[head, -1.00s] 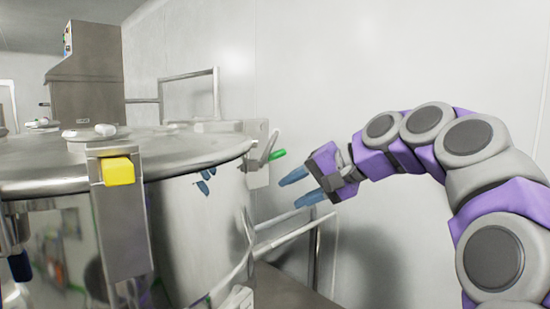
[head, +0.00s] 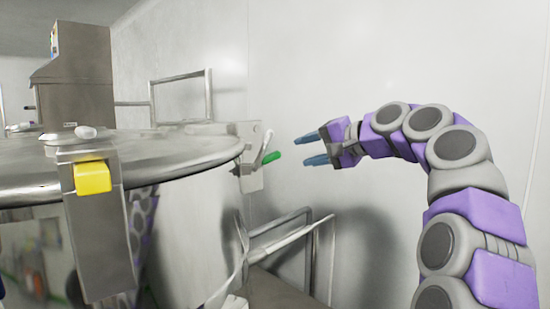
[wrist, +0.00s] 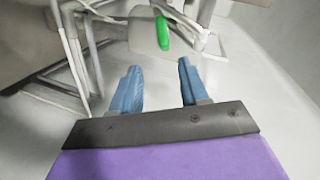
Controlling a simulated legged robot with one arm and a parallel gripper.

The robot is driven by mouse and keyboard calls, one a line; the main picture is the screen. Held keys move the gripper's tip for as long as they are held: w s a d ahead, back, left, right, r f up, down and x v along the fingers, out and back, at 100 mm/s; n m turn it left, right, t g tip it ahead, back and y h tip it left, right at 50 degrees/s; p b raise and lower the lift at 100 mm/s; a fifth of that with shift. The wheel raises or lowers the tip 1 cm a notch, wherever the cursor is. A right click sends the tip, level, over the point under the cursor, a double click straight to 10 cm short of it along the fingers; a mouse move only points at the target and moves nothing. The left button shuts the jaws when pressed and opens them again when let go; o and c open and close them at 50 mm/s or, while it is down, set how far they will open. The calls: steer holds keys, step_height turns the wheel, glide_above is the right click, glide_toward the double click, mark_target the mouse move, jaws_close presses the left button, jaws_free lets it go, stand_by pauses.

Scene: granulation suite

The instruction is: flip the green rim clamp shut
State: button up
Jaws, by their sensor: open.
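The lever slants up and to the right, away from the vessel. In the wrist view the green tip (wrist: 163,32) shows beyond my fingers, near the top middle. My gripper (head: 308,149) is to the right of the clamp, its blue fingers apart and pointing left toward it. In the wrist view my gripper (wrist: 157,80) is open and empty, with a gap between it and the lever.
A metal rail (head: 285,225) stands below the green clamp. A pale wall (head: 400,50) lies behind my arm. The air around my gripper is clear.

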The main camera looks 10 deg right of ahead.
mark_target(279, 156)
steer(key=x, duration=0.3)
steer(key=a+p+x, duration=0.1)
steer(key=x, duration=0.3)
steer(key=s+a+x, duration=0.1)
steer(key=x, duration=0.3)
steer(key=shift+a+r, duration=0.1)
steer(key=shift+r, duration=0.1)
steer(key=shift+w, duration=0.1)
steer(key=shift+d, duration=1.2)
steer(key=shift+c, duration=0.9)
steer(key=shift+a, duration=0.75)
steer(key=c, duration=0.5)
steer(key=shift+c, duration=0.4)
steer(key=shift+d, duration=0.1)
jaws_close()
steer(key=shift+f, duration=0.1)
